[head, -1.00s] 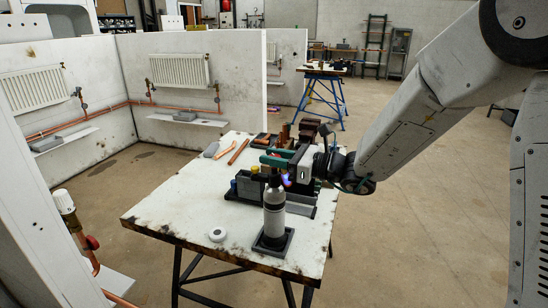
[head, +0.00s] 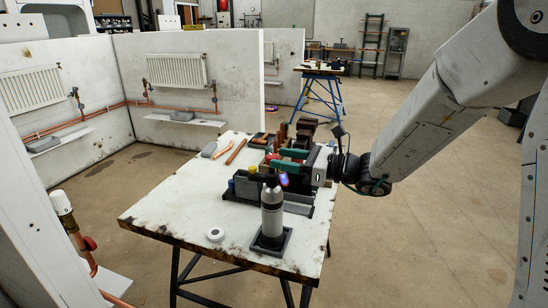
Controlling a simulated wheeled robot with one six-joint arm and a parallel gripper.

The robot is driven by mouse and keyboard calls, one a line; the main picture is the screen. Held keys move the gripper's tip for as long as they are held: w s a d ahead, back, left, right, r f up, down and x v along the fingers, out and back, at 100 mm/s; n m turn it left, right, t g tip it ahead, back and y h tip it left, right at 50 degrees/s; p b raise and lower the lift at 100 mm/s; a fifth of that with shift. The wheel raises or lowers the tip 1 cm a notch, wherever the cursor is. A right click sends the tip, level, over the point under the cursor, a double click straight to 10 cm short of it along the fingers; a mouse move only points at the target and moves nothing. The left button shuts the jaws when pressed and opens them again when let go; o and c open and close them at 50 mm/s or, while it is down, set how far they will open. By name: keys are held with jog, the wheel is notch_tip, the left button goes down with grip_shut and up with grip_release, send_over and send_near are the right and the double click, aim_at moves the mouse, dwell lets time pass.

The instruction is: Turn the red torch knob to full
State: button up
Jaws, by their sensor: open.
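My gripper (head: 279,159) has teal fingers pointing left, above and behind the torch top. Its jaws are open, with nothing seen between them. Whether a finger touches the torch cannot be told.
The torch stands on a scorched white bench (head: 180,213). A dark tray (head: 297,208) with small items sits close behind it. A white roll (head: 215,234) lies to its left. Copper pipes (head: 235,152) lie at the back. The bench's left part is mostly clear.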

jog(key=v, duration=0.4)
jog(key=s+d+f+n+g+h, duration=0.25)
jog(key=s+n+g, duration=0.35)
jog(key=s, duration=0.4)
jog(key=s+d+f+n+g+h, duration=0.1)
jog(key=s+f+n+g+h, duration=0.2)
jog(key=s+n, duration=0.55)
jog(key=s+d+r+n+t+h, duration=0.1)
jog(key=s+d+r+n+h, duration=0.2)
jog(key=s+d+n+h, duration=0.1)
jog(key=s+d+r+n+t+h, duration=0.2)
jog(key=s+d+r+n+h, duration=0.1)
jog(key=s+d+h, duration=0.4)
jog(key=s+d+n, duration=0.1)
jog(key=s+d, duration=0.1)
jog(key=d, duration=0.1)
jog(key=shift+s+d+r+t, duration=0.2)
jog(key=shift+d+t, duration=0.1)
